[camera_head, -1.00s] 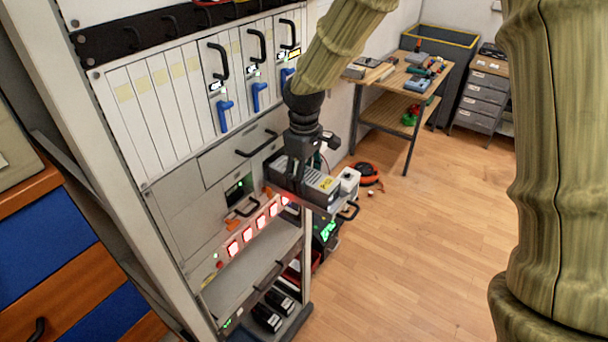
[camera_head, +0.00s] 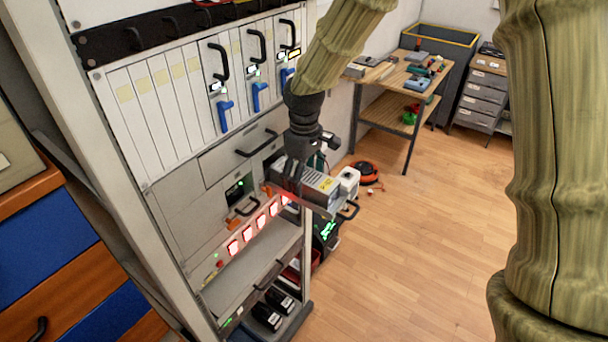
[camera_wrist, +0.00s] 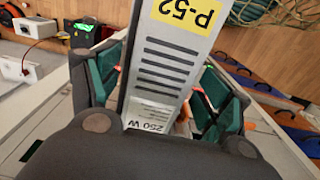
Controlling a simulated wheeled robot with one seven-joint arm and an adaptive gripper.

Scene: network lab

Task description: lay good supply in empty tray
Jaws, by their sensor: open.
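A grey power supply (camera_head: 318,184) with a yellow label lies level beside the rack's front, at the end of my arm. In the wrist view the supply (camera_wrist: 165,60) shows vent slots, the label P-52 and a 250 W plate. My gripper (camera_head: 291,176) is open over its near end. In the wrist view the green-padded fingers of my gripper (camera_wrist: 160,90) stand on either side of it. I cannot tell whether they touch it, and what lies under the supply is mostly hidden. A bare grey tray-like surface (camera_head: 255,262) with a dark handle is lower in the rack.
A ledge with several red-lit windows (camera_head: 248,235) runs along the rack. Black units (camera_head: 272,309) lie on the bottom shelf. A white box (camera_head: 348,180) stands beside the supply. A wooden workbench (camera_head: 390,83) with tools stands behind. The floor at right (camera_head: 430,240) is clear.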

